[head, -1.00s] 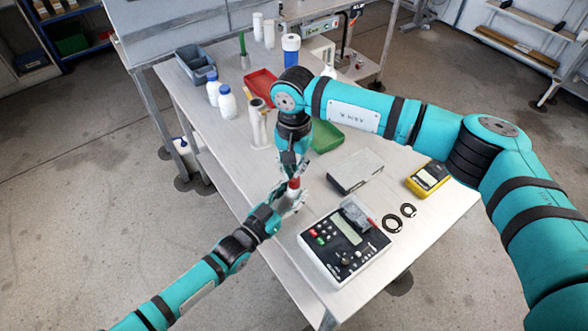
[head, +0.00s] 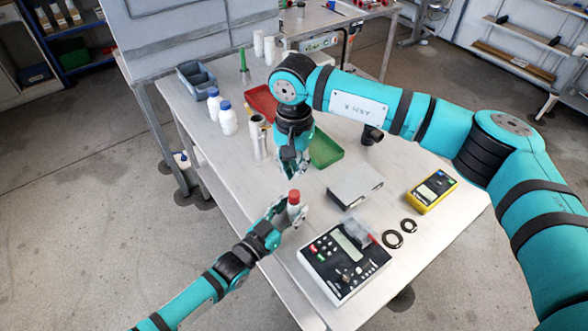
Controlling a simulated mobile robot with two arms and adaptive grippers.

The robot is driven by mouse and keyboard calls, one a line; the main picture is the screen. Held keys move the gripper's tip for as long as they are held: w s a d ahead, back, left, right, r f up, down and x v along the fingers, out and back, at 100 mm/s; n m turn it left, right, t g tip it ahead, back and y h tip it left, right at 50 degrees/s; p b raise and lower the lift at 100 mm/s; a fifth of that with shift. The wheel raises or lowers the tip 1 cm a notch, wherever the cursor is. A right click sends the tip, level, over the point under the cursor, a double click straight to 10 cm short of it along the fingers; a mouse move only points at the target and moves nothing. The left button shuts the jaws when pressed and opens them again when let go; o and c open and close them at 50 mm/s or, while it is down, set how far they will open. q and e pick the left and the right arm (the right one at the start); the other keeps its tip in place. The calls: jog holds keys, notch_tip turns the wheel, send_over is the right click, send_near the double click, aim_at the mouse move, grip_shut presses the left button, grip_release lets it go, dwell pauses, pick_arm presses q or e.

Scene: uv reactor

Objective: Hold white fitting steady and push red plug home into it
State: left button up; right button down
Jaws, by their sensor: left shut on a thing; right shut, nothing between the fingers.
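The red plug (head: 294,196) sits upright on top of the white fitting (head: 293,210). The fitting is partly hidden by my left gripper (head: 284,212), which is shut on it near the front left edge of the table. How deep the plug sits in the fitting cannot be told. My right gripper (head: 292,173) points down above and just behind the plug. It is shut and empty, with a small gap between it and the plug.
A grey-topped box (head: 355,187), a green tray (head: 326,148) and a metal cylinder (head: 259,140) stand close by. A yellow meter (head: 432,190) lies farther right.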

pick_arm(q)
jog(key=o, duration=1.3)
jog(key=shift+c, duration=0.2)
